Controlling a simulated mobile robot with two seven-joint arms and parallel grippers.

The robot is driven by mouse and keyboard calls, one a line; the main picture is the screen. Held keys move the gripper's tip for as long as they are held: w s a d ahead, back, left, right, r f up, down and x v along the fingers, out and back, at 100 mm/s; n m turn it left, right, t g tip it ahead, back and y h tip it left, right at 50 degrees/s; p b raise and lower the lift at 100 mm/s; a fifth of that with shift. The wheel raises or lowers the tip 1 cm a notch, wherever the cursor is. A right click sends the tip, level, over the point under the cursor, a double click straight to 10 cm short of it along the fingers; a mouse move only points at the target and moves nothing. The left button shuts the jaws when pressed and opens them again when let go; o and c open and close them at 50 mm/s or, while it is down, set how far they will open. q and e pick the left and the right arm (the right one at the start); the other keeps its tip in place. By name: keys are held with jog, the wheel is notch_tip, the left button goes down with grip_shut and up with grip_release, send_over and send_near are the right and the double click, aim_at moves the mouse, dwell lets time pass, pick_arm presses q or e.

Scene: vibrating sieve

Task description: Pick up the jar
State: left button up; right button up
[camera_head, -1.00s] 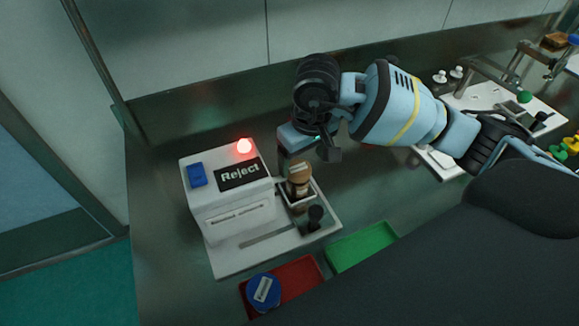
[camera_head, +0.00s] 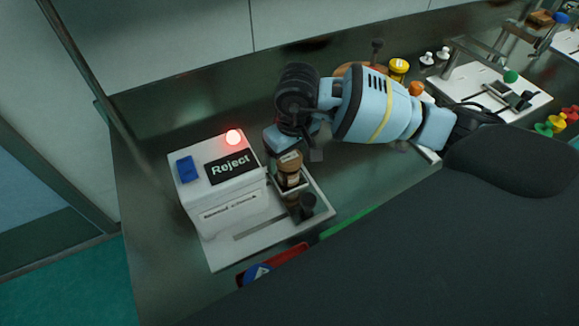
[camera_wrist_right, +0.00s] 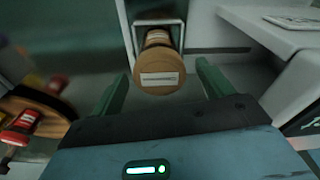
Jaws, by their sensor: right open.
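The jar (camera_head: 289,172) has a brown lid with a pale label and stands in a square holder on the white machine's base plate. In the right wrist view the jar (camera_wrist_right: 158,76) shows lid first, between my two green fingers, with visible gaps at both sides. My right gripper (camera_head: 295,150) is open just over the jar in the head view; its open fingers also show in the right wrist view (camera_wrist_right: 162,72). The gripper hides part of the jar's top in the head view. My left gripper is out of view.
The white machine (camera_head: 218,187) with a "Reject" sign and a lit red lamp stands left of the jar. A dark knob (camera_head: 307,202) is in front of the jar. Red (camera_head: 288,256) and green (camera_head: 345,222) trays lie near the front edge. Several coloured knobs stand at the right.

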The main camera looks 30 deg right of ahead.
jog(key=shift+w+f, duration=0.2)
jog(key=shift+f, duration=1.35)
jog(key=c, duration=1.2)
jog(key=shift+r, duration=0.15)
